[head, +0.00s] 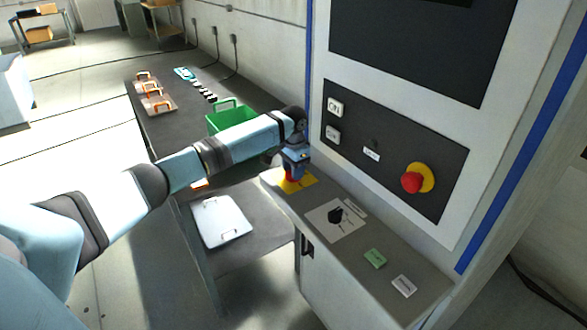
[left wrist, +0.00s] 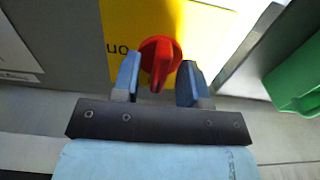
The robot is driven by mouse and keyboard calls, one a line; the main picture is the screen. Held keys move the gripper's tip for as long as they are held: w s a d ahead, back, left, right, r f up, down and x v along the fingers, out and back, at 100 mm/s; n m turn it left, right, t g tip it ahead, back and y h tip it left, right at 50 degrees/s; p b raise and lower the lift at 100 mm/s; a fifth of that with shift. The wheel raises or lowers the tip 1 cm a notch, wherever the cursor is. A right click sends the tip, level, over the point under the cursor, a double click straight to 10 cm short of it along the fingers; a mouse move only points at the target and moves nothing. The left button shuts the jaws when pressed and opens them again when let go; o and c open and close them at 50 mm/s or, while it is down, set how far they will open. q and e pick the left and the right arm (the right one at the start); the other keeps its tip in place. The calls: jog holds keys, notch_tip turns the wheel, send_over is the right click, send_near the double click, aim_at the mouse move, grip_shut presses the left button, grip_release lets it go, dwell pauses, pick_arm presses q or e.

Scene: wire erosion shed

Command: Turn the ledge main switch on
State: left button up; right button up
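The main switch is a red rotary knob (left wrist: 160,57) on a yellow plate (left wrist: 200,22), with an upside-down "on" mark beside it in the left wrist view. In the head view the yellow plate (head: 308,181) lies at the far end of the grey ledge (head: 385,232). The knob is largely hidden there under my left gripper (head: 293,171). In the left wrist view my left gripper (left wrist: 160,80) is open, with one blue finger on each side of the knob's handle. Gaps show between handle and fingers; contact cannot be told. My right gripper is not in view.
The ledge also carries a black knob (head: 336,214) on a white plate, a green label (head: 375,258) and a white label (head: 403,286). The upright panel beside it has a red emergency button (head: 412,182). A green bin (head: 224,115) stands on the dark bench behind my left arm.

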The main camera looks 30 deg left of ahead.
pick_arm(q)
grip_shut()
